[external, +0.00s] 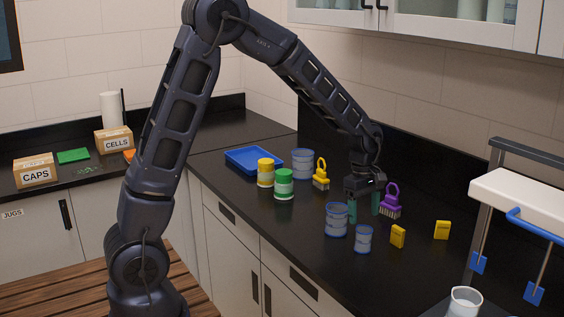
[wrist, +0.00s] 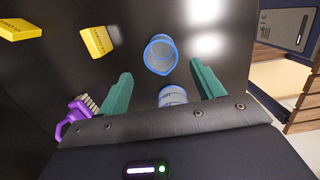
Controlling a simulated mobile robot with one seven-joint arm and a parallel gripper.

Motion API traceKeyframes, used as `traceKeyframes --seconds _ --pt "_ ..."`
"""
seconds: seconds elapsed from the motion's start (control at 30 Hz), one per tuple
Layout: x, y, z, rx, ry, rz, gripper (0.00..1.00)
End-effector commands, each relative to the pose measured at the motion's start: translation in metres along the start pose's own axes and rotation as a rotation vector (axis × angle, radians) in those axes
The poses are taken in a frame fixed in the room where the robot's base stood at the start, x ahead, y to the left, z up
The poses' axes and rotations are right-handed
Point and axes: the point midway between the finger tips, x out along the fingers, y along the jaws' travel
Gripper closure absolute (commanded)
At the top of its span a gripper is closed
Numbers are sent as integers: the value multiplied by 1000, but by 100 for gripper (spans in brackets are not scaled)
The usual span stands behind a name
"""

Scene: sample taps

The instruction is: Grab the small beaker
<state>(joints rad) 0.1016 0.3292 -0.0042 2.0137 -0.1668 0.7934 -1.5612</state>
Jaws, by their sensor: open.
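The small beaker (external: 363,239), clear with blue rims, stands upright on the black counter. A slightly larger blue-rimmed beaker (external: 336,219) stands just to its left and behind. My gripper (external: 363,212) points down with its green fingers apart, above and behind the small beaker, and nothing is held. In the wrist view the small beaker (wrist: 160,55) lies beyond the fingertips of my gripper (wrist: 161,72). The larger beaker (wrist: 172,96) shows nearer the palm, partly hidden by it.
A purple brush (external: 391,202) stands right beside my gripper. Two yellow blocks (external: 398,236) (external: 442,230) are to the right. A yellow brush (external: 321,176), green-lidded jar (external: 284,184), yellow-lidded jar (external: 265,172) and large beaker (external: 303,163) stand behind left. The counter's front edge is close.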

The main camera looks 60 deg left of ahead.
Motion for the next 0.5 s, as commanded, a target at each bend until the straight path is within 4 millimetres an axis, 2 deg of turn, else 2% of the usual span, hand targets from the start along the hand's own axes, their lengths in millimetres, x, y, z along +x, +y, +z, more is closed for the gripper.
traceKeyframes --seconds 0.13,0.5 --pt "20 0 0 1 0 -2 33" --pt "42 -1 2 1 0 -1 33"
